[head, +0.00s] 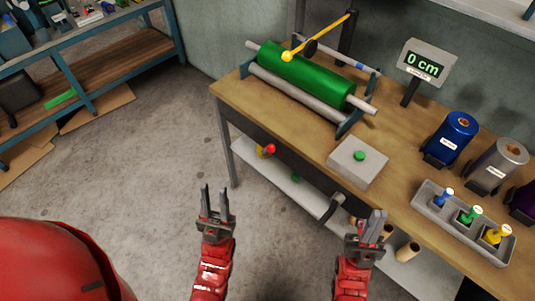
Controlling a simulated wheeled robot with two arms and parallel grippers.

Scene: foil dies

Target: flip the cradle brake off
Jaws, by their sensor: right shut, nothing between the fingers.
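The cradle (343,127) stands on the bench and bears a green foil roll (305,72). A red knob with a yellow part (266,150) shows below the bench's front edge. I cannot tell for sure which of these is the brake. My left gripper (215,200) is open and empty in front of the bench, below and left of the red knob. My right gripper (375,222) is shut and empty near the bench's front edge, far from the cradle.
A white box with a green button (357,162) and a 0 cm display (425,65) are on the bench. Blue (452,135), silver (497,165) and purple rolls stand right. A grey tray (468,240) holds three coloured dies. A dark curved handle (330,208) is left of my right gripper.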

